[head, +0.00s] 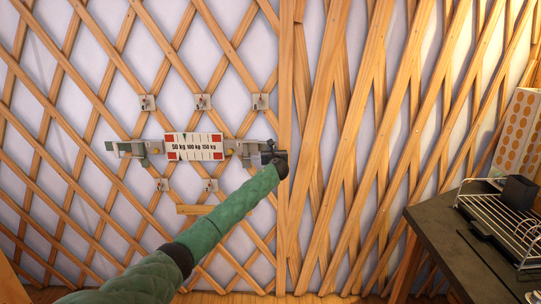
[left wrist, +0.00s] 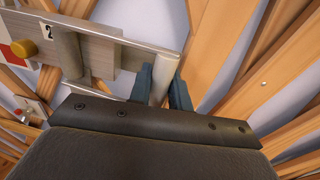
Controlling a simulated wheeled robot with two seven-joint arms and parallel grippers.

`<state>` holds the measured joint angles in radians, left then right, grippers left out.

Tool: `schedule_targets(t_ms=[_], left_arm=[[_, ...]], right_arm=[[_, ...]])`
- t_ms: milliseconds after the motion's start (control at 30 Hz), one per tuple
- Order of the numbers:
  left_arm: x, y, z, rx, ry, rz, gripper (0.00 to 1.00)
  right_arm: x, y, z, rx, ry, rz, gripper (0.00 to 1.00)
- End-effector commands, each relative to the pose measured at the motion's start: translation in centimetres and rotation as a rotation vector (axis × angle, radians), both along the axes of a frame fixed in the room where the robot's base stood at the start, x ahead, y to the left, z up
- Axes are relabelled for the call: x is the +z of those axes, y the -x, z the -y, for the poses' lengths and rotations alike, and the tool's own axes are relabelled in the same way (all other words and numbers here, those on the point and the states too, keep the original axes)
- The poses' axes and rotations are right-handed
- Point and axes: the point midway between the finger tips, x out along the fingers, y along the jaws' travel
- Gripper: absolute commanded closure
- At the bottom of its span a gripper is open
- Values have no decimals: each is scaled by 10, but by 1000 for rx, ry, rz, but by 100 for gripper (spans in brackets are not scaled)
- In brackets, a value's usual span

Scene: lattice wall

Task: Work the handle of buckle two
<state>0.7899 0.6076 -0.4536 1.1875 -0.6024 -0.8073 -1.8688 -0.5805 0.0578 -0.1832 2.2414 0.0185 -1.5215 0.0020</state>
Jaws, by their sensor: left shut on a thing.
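Buckle two (left wrist: 100,45) is a pale metal plate marked "2" in the left wrist view, with a round brass knob beside the mark. It also shows at the right end of the strap device in the head view (head: 245,148). My left gripper (left wrist: 160,88) has its dark blue fingers on both sides of the metal bar at the end of the handle (left wrist: 158,82) and is shut on it. In the head view my left gripper (head: 270,155) covers the right part of the buckle. My right gripper is not in view.
A scale plate (head: 193,147) reading 50, 100 and 150 kg sits left of the buckle, with another metal buckle (head: 130,149) further left. Several small brackets dot the wooden lattice (head: 100,60). A dark table (head: 465,262) with a wire rack (head: 497,215) stands right.

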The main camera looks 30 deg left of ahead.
Motion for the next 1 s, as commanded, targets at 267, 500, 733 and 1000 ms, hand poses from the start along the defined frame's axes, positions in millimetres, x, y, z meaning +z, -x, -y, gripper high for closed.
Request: schedule_targets(t_ms=[267, 500, 733, 1000], left_arm=[[1, -9, -6, 88, -1, 1, 100], [1, -10, -8, 104, 0, 0, 100], [2, -10, -8, 103, -1, 1, 100], [1, -10, -7, 101, 0, 0, 61]], right_arm=[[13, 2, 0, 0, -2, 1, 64], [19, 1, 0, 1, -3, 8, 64], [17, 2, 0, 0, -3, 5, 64], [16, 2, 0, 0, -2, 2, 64]])
